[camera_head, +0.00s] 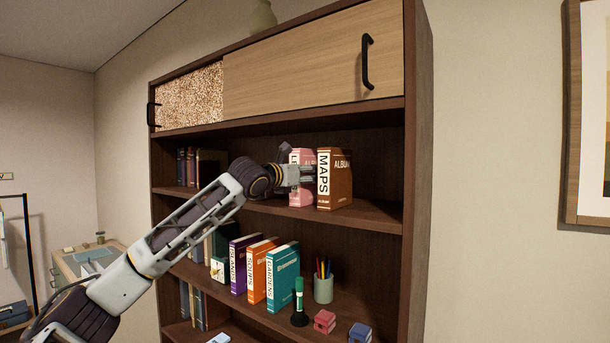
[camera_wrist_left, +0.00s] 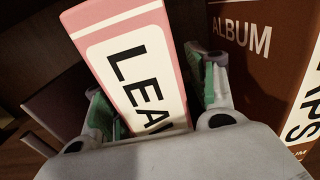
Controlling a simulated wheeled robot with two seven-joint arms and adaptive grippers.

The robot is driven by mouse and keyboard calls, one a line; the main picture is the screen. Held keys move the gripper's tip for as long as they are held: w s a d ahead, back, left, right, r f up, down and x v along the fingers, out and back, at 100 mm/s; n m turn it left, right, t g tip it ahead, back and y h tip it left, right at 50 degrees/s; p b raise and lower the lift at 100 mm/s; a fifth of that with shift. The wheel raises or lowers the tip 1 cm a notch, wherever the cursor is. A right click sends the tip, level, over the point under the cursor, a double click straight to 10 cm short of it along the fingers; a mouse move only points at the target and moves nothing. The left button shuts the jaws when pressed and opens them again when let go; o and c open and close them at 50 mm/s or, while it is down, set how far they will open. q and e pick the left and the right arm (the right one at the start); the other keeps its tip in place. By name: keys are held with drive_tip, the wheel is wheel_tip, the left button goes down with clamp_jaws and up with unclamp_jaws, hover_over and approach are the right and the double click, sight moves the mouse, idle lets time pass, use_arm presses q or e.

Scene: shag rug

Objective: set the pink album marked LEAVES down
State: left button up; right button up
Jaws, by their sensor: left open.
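The pink album (camera_head: 302,199) stands on the upper open shelf, just left of the brown MAPS album (camera_head: 335,180). In the left wrist view the pink album (camera_wrist_left: 125,40) shows its white spine label, with "LEA" readable and the rest hidden behind my gripper. My left gripper (camera_head: 303,176) is at the album's spine. In the wrist view my left gripper (camera_wrist_left: 150,98) is open, with one green-padded finger on each side of the album. The right finger lies between it and the brown album (camera_wrist_left: 250,55). My right gripper is not in view.
Dark books (camera_head: 190,167) stand at the shelf's left end. The cabinet's right side panel (camera_head: 416,180) bounds the shelf.

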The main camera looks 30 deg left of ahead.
use_arm(q)
drive_tip(key=shift+s+r, duration=0.1)
drive_tip(key=s+a+b, duration=0.1)
drive_tip(key=s+b, duration=0.2)
drive_tip(key=s, duration=0.8)
drive_tip(key=shift+s+a, duration=0.35)
drive_tip(key=shift+s, duration=0.05)
